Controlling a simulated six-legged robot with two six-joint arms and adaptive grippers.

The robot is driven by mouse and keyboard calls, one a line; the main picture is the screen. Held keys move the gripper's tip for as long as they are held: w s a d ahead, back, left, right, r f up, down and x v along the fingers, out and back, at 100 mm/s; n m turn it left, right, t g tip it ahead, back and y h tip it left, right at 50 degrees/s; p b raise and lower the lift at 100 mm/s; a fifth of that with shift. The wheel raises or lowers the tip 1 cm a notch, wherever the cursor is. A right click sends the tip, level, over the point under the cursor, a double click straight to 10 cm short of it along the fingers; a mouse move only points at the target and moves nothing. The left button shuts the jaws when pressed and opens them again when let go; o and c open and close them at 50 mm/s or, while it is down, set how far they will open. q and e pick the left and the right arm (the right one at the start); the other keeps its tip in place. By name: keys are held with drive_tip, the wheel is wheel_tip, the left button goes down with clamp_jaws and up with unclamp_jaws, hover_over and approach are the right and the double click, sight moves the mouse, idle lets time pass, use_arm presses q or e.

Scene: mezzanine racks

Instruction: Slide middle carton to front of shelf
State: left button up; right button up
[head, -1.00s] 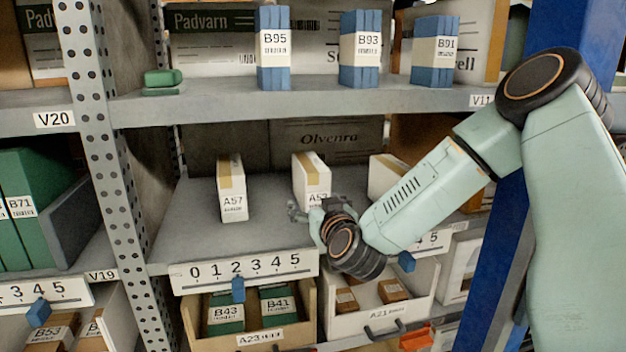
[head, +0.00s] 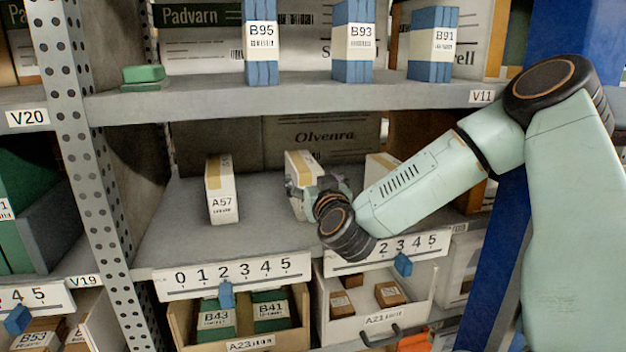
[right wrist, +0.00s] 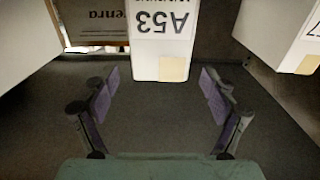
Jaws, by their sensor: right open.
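The middle carton (head: 297,165), white with a tan strip, stands upright on the middle shelf (head: 180,225), between carton A57 (head: 220,190) and another white carton (head: 380,166). Its lower front is partly hidden by my right gripper (head: 303,188). In the right wrist view the middle carton (right wrist: 160,30) shows its A53 label upside down. My right gripper (right wrist: 158,80) is open there, its fingertips at either side of the carton's near end, with a gap on both sides. My left gripper is not in view.
A scale strip (head: 232,276) runs along the shelf's front edge, with a blue marker (head: 226,294). The upper shelf (head: 300,100) passes above, holding blue-and-white cartons. A perforated post (head: 85,150) stands at left. Bare shelf lies in front of A57. Open bins (head: 375,310) sit below.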

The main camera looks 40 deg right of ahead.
sight(305, 168)
drive_tip(key=x, duration=0.6)
drive_tip(key=shift+w+f, duration=0.25)
drive_tip(key=shift+f, duration=0.05)
drive_tip(key=shift+w+d+r, duration=0.2)
drive_tip(key=shift+w+d, duration=0.15)
drive_tip(key=shift+w, duration=0.15)
drive_tip(key=shift+w+d+f, duration=0.15)
drive_tip(key=shift+w+d, duration=0.05)
drive_tip(key=shift+w, duration=0.05)
drive_tip(key=shift+c, duration=0.2)
drive_tip(key=shift+a, duration=0.1)
drive_tip(key=shift+c, duration=0.7)
drive_tip(key=shift+s, duration=0.15)
drive_tip(key=c, duration=1.3)
drive_tip(key=shift+a+f, duration=0.1)
